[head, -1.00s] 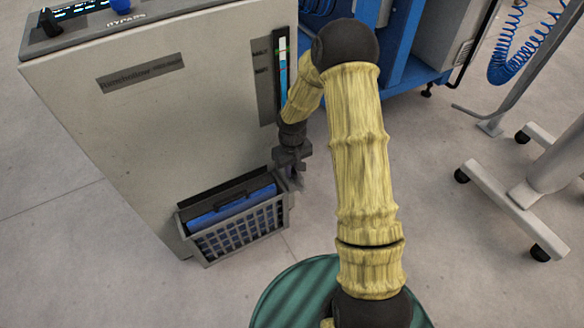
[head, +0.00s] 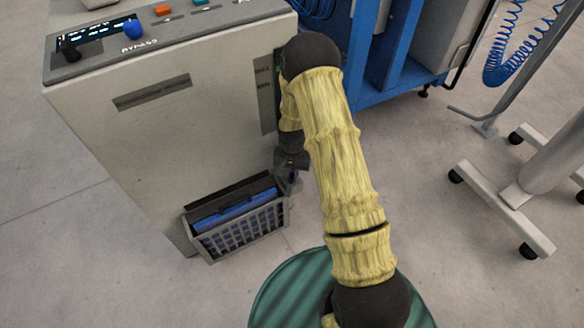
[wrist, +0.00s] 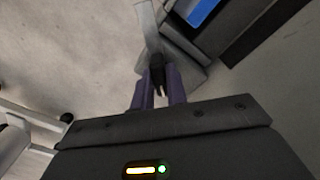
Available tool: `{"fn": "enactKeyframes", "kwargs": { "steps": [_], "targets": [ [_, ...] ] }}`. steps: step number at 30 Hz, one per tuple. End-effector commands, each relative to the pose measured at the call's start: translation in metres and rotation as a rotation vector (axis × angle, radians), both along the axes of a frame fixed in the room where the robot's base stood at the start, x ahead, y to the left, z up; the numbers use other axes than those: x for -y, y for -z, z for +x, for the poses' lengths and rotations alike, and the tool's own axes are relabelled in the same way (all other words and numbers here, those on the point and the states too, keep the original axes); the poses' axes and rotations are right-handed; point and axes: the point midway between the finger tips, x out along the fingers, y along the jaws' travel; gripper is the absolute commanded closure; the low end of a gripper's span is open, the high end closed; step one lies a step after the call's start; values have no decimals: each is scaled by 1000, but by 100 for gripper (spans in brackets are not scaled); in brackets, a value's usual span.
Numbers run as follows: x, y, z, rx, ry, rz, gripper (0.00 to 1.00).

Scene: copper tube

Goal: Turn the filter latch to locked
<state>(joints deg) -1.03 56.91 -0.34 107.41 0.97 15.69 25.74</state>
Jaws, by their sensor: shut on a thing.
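My gripper (head: 290,178) is low at the right end of the grey basket-like holder (head: 240,238) on the machine's front. In the wrist view its purple fingers (wrist: 158,90) are shut on a small dark piece (wrist: 157,68), which appears to be the filter latch. The latch sits by a grey bar or rim and is mostly hidden by the fingers. Its turn angle cannot be read. A blue filter (head: 236,208) with a dark frame sits in the holder. Part of it also shows at the top of the wrist view (wrist: 202,10).
The beige machine cabinet (head: 165,145) stands at left, with a control panel of knobs and buttons on top. A blue frame (head: 385,75) stands behind my arm. A wheeled grey stand (head: 515,200) is at right. Open floor lies between stand and holder.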

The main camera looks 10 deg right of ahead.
Motion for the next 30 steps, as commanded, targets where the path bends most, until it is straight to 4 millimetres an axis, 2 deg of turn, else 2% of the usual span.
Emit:
{"fn": "enactKeyframes", "kwargs": {
  "steps": [1,21,30],
  "targets": [
    [0,-5,0,-1,42,-2,100],
    [1,-3,0,1,662,-2,100],
    [1,-2,1,2,828,-1,100]
  ]
}}
